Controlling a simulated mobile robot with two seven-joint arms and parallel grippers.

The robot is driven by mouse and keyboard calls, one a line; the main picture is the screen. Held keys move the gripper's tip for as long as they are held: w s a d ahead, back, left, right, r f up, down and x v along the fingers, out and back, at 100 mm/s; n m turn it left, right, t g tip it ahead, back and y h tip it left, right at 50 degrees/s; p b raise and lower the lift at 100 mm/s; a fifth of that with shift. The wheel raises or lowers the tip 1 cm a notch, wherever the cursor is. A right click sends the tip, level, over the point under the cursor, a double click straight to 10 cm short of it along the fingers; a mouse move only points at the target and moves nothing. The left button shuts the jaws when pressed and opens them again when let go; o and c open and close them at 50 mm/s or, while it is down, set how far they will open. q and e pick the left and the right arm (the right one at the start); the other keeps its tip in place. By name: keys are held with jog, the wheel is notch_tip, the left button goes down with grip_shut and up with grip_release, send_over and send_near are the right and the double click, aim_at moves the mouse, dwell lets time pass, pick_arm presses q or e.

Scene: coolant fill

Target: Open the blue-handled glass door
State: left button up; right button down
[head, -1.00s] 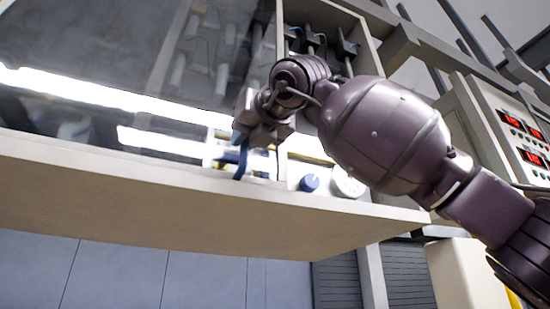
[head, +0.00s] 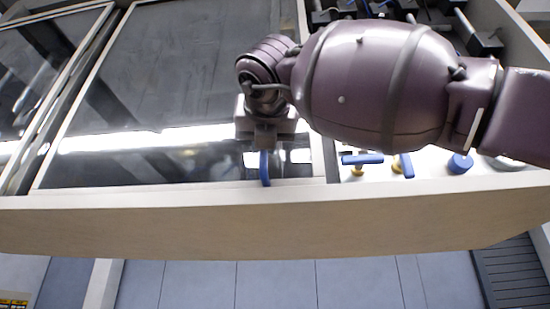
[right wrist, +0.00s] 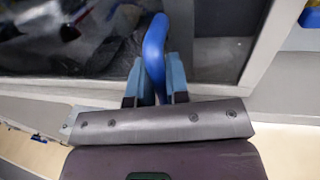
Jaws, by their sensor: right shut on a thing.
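The blue handle (head: 265,168) stands upright at the lower right of the glass door (head: 160,90). My right gripper (head: 265,146) is shut on this handle. In the right wrist view the blue handle (right wrist: 155,48) is between the two fingers (right wrist: 155,90), with the door frame's grey edge (right wrist: 262,45) to its right. To the right of the door the cabinet is open, and blue valve handles (head: 362,159) show there without glass in front. My left gripper is not in view.
A blue knob (head: 460,163) and a partly hidden white dial (head: 508,162) are at the right of the opening. The cabinet's pale front ledge (head: 200,225) runs below the door. Another framed glass panel (head: 35,75) is at the left.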

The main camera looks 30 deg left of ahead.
jog(key=c, duration=1.1)
grip_release()
jog(key=shift+s, duration=0.1)
jog(key=b+v, duration=0.3)
jog(key=v, duration=0.7)
jog(key=shift+s+d, duration=0.25)
